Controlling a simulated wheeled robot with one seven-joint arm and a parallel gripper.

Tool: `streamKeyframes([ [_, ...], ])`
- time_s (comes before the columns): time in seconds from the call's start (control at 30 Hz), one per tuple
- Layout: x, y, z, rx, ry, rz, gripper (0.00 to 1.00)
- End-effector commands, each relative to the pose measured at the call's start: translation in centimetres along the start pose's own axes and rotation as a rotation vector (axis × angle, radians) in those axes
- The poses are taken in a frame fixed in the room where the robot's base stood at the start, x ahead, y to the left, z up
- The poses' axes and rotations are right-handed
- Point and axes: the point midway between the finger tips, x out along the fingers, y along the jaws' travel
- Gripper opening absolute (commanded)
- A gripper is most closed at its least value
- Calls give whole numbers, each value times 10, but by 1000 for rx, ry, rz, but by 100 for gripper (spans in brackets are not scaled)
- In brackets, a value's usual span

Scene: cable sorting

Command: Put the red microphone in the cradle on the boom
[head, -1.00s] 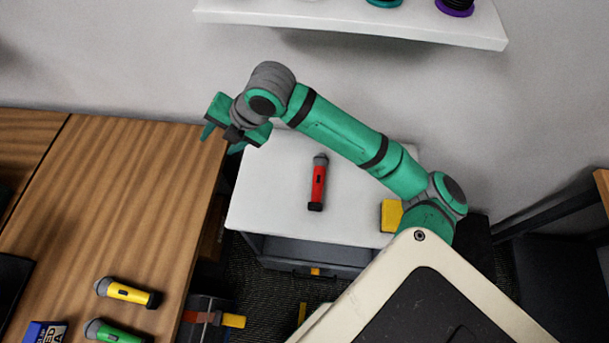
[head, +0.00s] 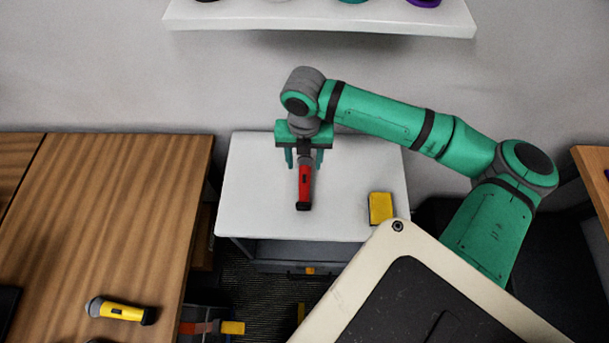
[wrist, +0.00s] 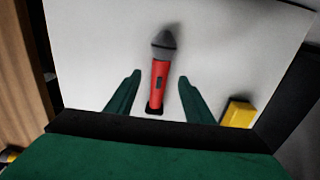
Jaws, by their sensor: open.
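The red microphone (head: 304,187) lies on the white top of a small cabinet (head: 250,205). Its grey head is partly hidden behind my gripper in the head view. My gripper (head: 304,163) is open, with its fingers pointing down over the microphone's head end. In the wrist view the whole red microphone (wrist: 160,75) shows, grey head away from me, between and beyond the two green fingertips (wrist: 158,76). No finger visibly touches it. The boom and its cradle are not recognisable in these views.
A yellow block (head: 381,208) sits on the cabinet's right side. A yellow microphone (head: 121,310) lies on the wooden table (head: 100,220) at left. A white wall shelf (head: 320,18) hangs behind. The cabinet top is otherwise clear.

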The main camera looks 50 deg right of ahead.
Motion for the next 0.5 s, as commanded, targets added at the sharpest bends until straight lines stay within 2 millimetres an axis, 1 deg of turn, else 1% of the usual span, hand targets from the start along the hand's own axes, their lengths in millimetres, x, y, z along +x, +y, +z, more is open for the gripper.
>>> streamKeyframes([
  [0.17, 11, 0, -2, 0, 1, 1, 48],
  [0.4, 44, -1, -8, 1, 2, 2, 48],
  [0.5, 52, -1, -7, 0, 0, 1, 48],
])
